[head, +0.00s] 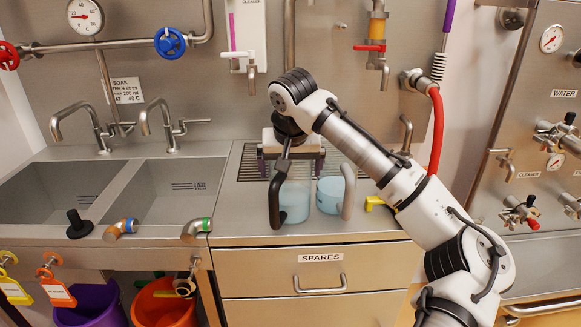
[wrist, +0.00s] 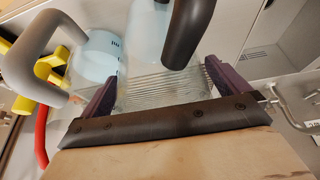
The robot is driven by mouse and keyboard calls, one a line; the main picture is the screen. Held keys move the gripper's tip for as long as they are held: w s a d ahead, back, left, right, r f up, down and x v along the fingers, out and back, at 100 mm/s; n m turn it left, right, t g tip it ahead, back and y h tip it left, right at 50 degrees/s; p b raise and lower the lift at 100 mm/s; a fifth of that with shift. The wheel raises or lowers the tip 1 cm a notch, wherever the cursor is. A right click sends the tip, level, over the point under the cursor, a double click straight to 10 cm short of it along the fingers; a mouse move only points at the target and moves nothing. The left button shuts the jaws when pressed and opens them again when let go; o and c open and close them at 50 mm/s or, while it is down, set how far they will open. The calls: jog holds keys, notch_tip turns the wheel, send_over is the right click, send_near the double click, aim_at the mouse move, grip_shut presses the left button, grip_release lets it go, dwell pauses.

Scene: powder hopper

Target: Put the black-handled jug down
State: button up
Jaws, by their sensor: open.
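The black-handled jug (head: 295,201) stands upright on the steel counter (head: 236,228), clear-walled with pale blue contents. Its black handle faces front left; the handle also shows in the wrist view (wrist: 188,32). My gripper (head: 291,168) is just behind and above the jug, its purple fingers spread wide. In the wrist view my gripper (wrist: 163,88) has nothing gripped between its fingers, and the jug's handle is beyond them. The fingers partly cover the jugs there, so I cannot tell whether they touch the glass.
A grey-handled jug (head: 330,194) with pale blue contents stands close on the right. A yellow object (head: 374,202) lies further right. A ribbed drain grate (head: 246,163) lies behind. Two sinks are on the left, one with a black plug (head: 78,226). Bare counter lies front left.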

jog(key=v, duration=1.2)
jog(key=shift+b, duration=0.45)
jog(key=shift+r, duration=0.1)
